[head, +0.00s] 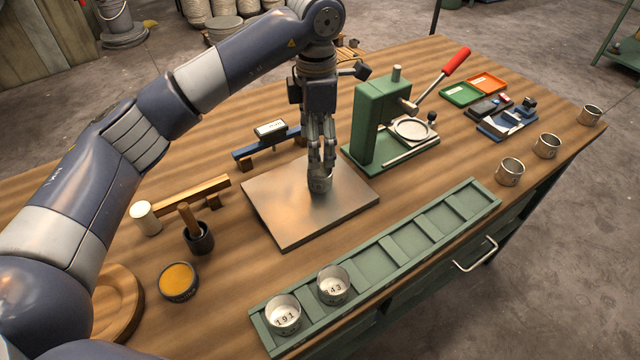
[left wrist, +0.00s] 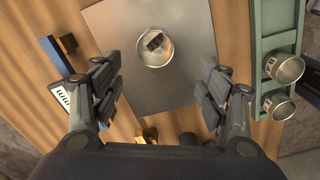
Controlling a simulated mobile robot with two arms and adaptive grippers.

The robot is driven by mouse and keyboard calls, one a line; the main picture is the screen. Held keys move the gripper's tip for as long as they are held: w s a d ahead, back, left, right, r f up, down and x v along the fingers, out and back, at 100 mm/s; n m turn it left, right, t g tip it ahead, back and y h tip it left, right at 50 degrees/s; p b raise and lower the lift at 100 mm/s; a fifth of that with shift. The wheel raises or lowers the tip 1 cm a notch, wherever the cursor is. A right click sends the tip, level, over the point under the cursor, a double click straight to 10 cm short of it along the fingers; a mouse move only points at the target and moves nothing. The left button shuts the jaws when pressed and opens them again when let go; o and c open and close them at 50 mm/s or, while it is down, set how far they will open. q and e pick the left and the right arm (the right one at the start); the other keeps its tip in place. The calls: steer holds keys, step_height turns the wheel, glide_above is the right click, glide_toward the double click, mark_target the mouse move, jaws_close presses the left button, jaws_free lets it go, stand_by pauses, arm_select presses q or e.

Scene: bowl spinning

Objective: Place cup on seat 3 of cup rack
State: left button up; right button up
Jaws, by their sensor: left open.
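A small metal cup (head: 320,184) stands on the steel plate (head: 290,222) in the middle of the bench; it also shows in the left wrist view (left wrist: 155,52), with a small dark patch on it. In the left wrist view the fingers (left wrist: 163,92) are wide apart, with nothing between the tips. The green cup rack (head: 413,240) runs along the front edge. Its two near-left seats hold cups marked 191 (head: 283,316) and 343 (head: 333,286); the other seats are empty.
Several loose cups, one nearest the rack (head: 510,172), stand along the right edge. A green press (head: 372,125) with a red-handled lever stands behind the plate.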

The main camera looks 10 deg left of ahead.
mark_target(320, 171)
arm_select(q)
step_height(320, 171, down, 4)
steer(key=shift+f+p, duration=0.1)
steer(key=shift+p, duration=0.25)
steer(key=f+p, duration=0.1)
steer(key=f, duration=0.1)
steer(key=w+f+p, duration=0.1)
steer(key=f, duration=0.1)
steer(key=shift+d+f, duration=0.1)
steer(key=shift+d, duration=0.1)
steer(key=shift+f, duration=0.5)
steer(key=c, duration=1.2)
